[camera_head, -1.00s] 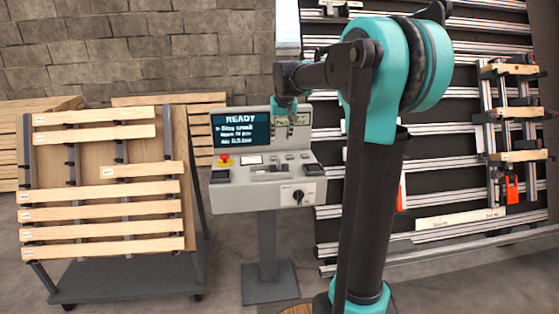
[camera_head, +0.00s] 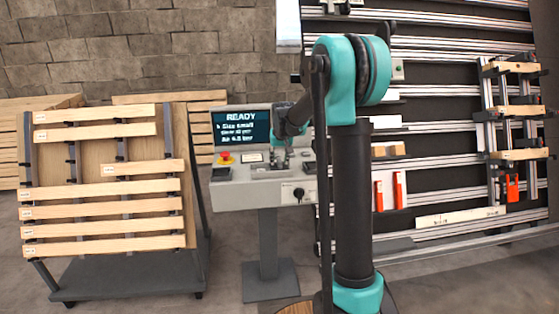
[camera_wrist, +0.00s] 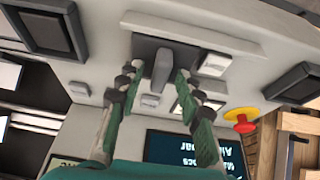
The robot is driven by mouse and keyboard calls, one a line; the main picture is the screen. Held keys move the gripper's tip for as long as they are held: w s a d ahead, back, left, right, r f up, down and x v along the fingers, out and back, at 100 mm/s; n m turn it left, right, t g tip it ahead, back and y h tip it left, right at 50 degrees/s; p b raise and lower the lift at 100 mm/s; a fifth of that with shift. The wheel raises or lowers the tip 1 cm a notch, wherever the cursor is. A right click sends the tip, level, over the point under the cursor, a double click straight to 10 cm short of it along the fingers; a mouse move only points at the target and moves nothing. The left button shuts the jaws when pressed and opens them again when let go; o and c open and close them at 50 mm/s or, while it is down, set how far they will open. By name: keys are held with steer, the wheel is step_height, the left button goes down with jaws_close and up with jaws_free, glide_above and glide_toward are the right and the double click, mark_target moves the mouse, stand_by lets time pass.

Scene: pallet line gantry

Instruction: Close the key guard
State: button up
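The grey control console (camera_head: 238,195) stands between the rack and the rail wall, its screen (camera_head: 242,128) reading READY. My gripper (camera_head: 281,163) is over the middle of its sloped panel. In the wrist view my gripper (camera_wrist: 152,84) is open, its two fingers apart on either side of a grey lever-like piece (camera_wrist: 162,66). This piece stands on a dark plate (camera_wrist: 146,47); I cannot tell whether the fingers touch it. A black key or knob (camera_head: 299,193) is on the console's front face. No part is clearly readable as the key guard.
A red emergency button on a yellow base (camera_wrist: 241,115) and a white button (camera_wrist: 215,64) are close to the fingers. Black-framed pads (camera_wrist: 48,30) flank the panel. A slatted wooden rack (camera_head: 105,205) stands left; the rail wall (camera_head: 440,160) is right.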

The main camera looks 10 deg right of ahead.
jaws_close()
stand_by(0.3)
steer(key=a, duration=0.8)
jaws_free()
steer(key=shift+a, duration=0.1)
